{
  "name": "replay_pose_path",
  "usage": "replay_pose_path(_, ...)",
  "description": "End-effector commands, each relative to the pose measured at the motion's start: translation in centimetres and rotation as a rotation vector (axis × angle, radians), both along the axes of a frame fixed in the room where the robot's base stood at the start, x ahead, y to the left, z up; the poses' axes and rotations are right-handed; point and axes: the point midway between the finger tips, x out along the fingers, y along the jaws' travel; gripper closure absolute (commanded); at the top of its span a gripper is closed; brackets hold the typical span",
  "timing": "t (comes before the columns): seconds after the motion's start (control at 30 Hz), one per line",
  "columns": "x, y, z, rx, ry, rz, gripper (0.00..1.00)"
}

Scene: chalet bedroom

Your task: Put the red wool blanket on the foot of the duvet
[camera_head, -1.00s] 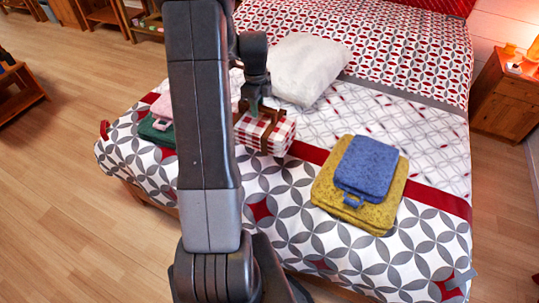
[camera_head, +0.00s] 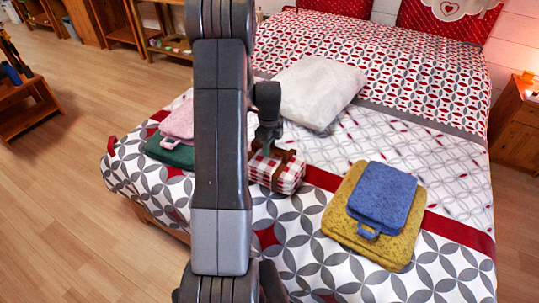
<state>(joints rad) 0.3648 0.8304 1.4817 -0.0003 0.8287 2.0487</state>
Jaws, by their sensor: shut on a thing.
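The folded red-and-white checked blanket (camera_head: 288,178), with brown straps, is on the bed's patterned duvet (camera_head: 290,238), left of the middle and near the dark red stripe. I take it for the red wool blanket. My gripper (camera_head: 270,158) comes down from above and is shut on it at its top, by the straps. The blanket's left part is hidden behind my arm. I cannot tell whether its underside touches the duvet. The foot of the duvet, with grey petal shapes and red stars, faces me.
A blue folded cloth (camera_head: 382,190) lies on a yellow one (camera_head: 402,248) to the right. Pink (camera_head: 178,122) and green (camera_head: 166,152) folded cloths lie at the left. A white pillow (camera_head: 318,88) is behind. Bare duvet shows in front. A wooden nightstand (camera_head: 518,125) stands right.

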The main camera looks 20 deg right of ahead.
Motion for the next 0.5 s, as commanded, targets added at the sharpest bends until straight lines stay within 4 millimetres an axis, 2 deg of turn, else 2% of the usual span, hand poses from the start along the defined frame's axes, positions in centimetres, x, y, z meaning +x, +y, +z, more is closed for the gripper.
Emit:
replay_pose_path(0.23, 0.0, 0.0, -3.0, 0.000, 0.001, 0.000, 1.00)
replay_pose_path(0.5, 0.0, 0.0, -3.2, -0.001, -0.001, 0.000, 1.00)
